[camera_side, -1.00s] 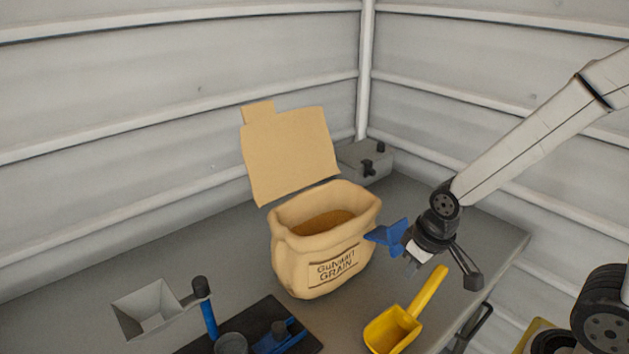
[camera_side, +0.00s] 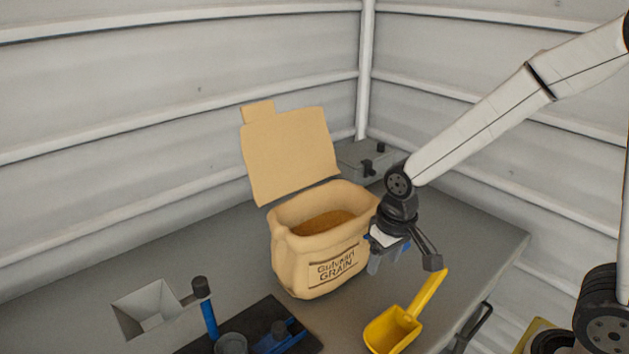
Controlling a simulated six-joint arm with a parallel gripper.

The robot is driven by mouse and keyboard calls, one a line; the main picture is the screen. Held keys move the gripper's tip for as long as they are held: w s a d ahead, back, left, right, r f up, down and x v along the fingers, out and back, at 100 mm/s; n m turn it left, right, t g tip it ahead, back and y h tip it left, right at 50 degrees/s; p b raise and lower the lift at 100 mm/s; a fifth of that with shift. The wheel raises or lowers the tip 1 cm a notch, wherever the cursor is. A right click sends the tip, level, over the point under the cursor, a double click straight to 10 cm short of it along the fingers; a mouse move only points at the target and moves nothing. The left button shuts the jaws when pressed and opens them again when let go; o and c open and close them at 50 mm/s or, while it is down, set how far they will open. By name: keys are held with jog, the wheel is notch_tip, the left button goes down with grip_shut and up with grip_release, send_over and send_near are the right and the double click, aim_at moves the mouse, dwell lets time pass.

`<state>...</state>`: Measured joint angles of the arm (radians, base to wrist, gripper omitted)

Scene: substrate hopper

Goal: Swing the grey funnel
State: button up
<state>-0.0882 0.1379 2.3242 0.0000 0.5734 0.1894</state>
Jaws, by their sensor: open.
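The grey funnel (camera_side: 140,307) is a square, open-topped hopper at the lower left in the side view. A short grey arm joins it to a blue post with a dark knob (camera_side: 200,287) on its right. My gripper (camera_side: 379,262) is at the right side of the grain sack, well to the right of the funnel, and points downward. It is open, and I see nothing between its fingers. Its fingertips are small and partly unclear against the sack and table.
An open tan grain sack (camera_side: 317,262) with a raised flap stands between my gripper and the funnel. A yellow scoop (camera_side: 393,330) lies below my gripper. A dark base plate (camera_side: 290,335) with a grey cup (camera_side: 231,344) is at the front. A grey box (camera_side: 362,160) sits behind.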

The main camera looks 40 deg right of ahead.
jog(key=shift+n+g, duration=0.5)
jog(key=shift+g, duration=0.2)
jog(key=w+a+r, duration=0.3)
jog(key=w+a, duration=0.2)
jog(key=a, duration=0.4)
jog(key=w+a+r, duration=0.3)
jog(key=w+a, duration=0.2)
jog(key=a, duration=0.4)
jog(key=w+a+r, duration=0.3)
jog(key=w+a, duration=0.3)
jog(key=a, duration=0.3)
jog(key=shift+w+a, duration=0.1)
jog(key=shift+a, duration=0.3)
jog(key=shift+a+r, duration=0.2)
jog(key=shift+a, duration=0.2)
jog(key=shift+f, duration=0.1)
